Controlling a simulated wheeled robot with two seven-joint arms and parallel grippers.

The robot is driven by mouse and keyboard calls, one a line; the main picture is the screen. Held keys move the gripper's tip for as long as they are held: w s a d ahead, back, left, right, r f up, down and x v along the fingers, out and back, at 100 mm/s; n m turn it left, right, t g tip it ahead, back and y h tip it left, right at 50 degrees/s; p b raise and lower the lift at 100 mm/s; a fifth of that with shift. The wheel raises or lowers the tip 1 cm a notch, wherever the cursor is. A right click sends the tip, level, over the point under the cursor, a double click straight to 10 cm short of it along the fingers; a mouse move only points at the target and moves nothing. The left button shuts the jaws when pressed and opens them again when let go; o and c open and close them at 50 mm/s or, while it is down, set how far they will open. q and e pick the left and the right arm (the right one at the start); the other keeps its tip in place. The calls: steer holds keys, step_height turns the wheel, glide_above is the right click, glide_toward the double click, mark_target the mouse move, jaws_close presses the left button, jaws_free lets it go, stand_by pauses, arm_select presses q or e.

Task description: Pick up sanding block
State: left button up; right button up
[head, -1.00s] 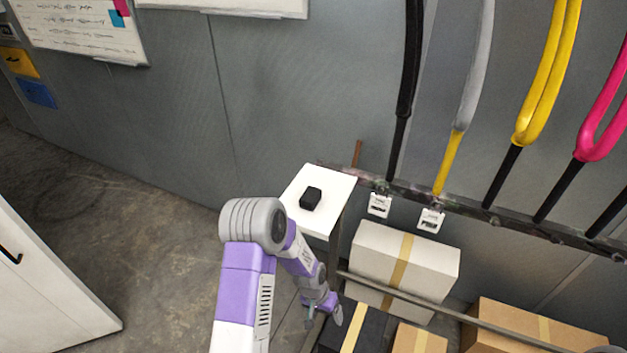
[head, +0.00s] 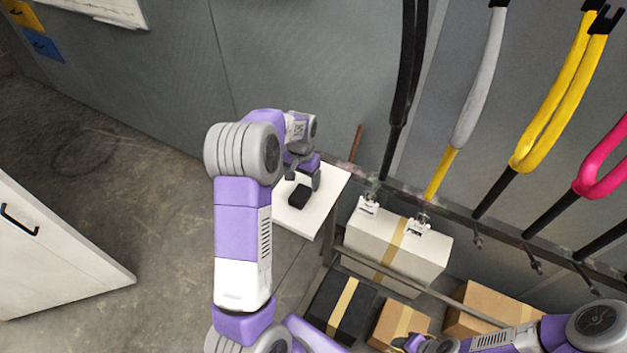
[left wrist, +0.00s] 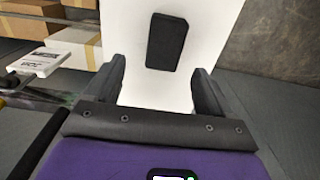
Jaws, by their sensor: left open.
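The sanding block (head: 299,196) is a small black block lying on a white table top (head: 325,192). In the left wrist view the block (left wrist: 166,40) lies ahead of my fingers, between their lines and apart from them. My left gripper (head: 303,178) is just above the block's far side in the head view. In the left wrist view the left gripper (left wrist: 157,84) is open and empty, with bare white surface between its fingers. My right arm shows at the lower right of the head view, with its gripper end (head: 425,343) at the bottom edge; its jaws are unclear.
A white box (head: 398,247) with tape stands right of the table, near a rail. A black box (head: 342,303) and brown boxes (head: 401,322) sit below. Coloured hoses (head: 480,95) hang on the wall at right. Floor at left is open.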

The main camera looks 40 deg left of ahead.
mark_target(300, 193)
arm_select(q)
steer(key=shift+f, duration=0.2)
steer(key=shift+s+f, duration=0.25)
steer(key=shift+f, duration=0.1)
steer(key=f, duration=0.2)
steer(key=f+p, duration=0.1)
steer(key=f, duration=0.3)
steer(key=shift+s+a, duration=0.2)
steer(key=shift+s, duration=0.15)
steer(key=shift+c, duration=0.2)
steer(key=c, duration=1.1)
steer(key=shift+o, duration=0.2)
steer(key=shift+r+b, duration=0.35)
steer(key=shift+r, duration=4.65)
